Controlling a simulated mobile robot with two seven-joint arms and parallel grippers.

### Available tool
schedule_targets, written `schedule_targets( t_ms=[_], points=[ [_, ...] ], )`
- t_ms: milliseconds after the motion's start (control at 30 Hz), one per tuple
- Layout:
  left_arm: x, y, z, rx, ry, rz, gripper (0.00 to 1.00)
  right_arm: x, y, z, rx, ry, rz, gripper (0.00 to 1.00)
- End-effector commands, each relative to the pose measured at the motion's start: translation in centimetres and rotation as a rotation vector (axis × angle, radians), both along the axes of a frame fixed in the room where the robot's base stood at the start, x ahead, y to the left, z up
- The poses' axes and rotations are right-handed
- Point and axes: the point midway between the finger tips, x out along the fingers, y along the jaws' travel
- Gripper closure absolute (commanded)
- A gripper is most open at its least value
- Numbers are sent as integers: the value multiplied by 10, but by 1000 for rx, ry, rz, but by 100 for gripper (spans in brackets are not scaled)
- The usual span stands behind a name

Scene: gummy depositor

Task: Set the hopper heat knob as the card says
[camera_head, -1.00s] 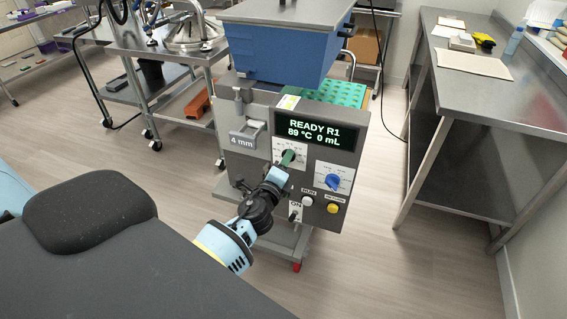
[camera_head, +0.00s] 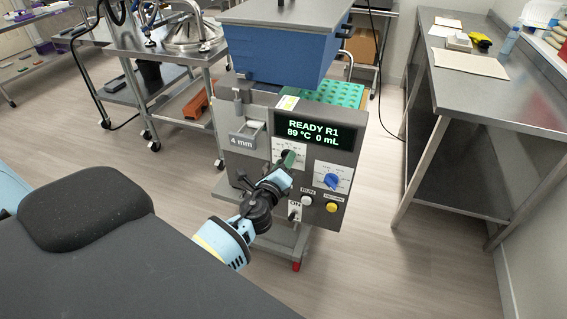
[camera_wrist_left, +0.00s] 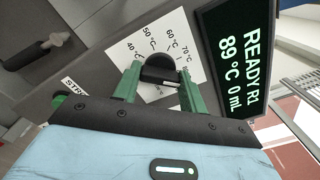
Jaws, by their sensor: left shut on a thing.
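The depositor (camera_head: 240,165) stands in the middle of the head view. Its display (camera_head: 312,130) reads READY R1, 89 °C, 0 mL. The hopper heat knob (camera_wrist_left: 160,66) is black and sits on a white dial plate (camera_wrist_left: 186,40) marked 40, 50, 60 and 70 °C in the left wrist view. My left gripper (camera_wrist_left: 161,80) has its green fingers on either side of the knob, shut on it. In the head view the left gripper (camera_head: 288,160) hides most of the knob. Which mark the knob points at is unclear. My right gripper is not in view.
A blue knob (camera_head: 332,181), a white button (camera_head: 306,200) and a yellow button (camera_head: 331,208) lie close to the right of my gripper. The blue hopper (camera_head: 285,55) is above. A steel table (camera_head: 500,95) stands at right, a cart (camera_head: 165,50) at left.

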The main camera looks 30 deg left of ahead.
Motion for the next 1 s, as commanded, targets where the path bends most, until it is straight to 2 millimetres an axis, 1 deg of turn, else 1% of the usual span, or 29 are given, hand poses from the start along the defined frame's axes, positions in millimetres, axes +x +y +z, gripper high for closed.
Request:
schedule_targets(
  t_ms=[100,133,267,533,667,767,1000],
  points=[
    [0,0,-1,0,1,0,81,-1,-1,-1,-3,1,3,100],
    [0,0,-1,0,1,0,54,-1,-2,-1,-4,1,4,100],
    [0,0,-1,-1,1,0,37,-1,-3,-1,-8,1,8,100],
    [0,0,0,-2,0,0,36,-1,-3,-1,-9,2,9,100],
    [-7,-2,-1,-2,0,-1,36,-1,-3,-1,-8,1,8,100],
    [-18,-4,-1,-2,1,0,36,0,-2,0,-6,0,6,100],
    [-54,-13,-1,-1,2,-1,36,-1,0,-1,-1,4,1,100]
  ],
)
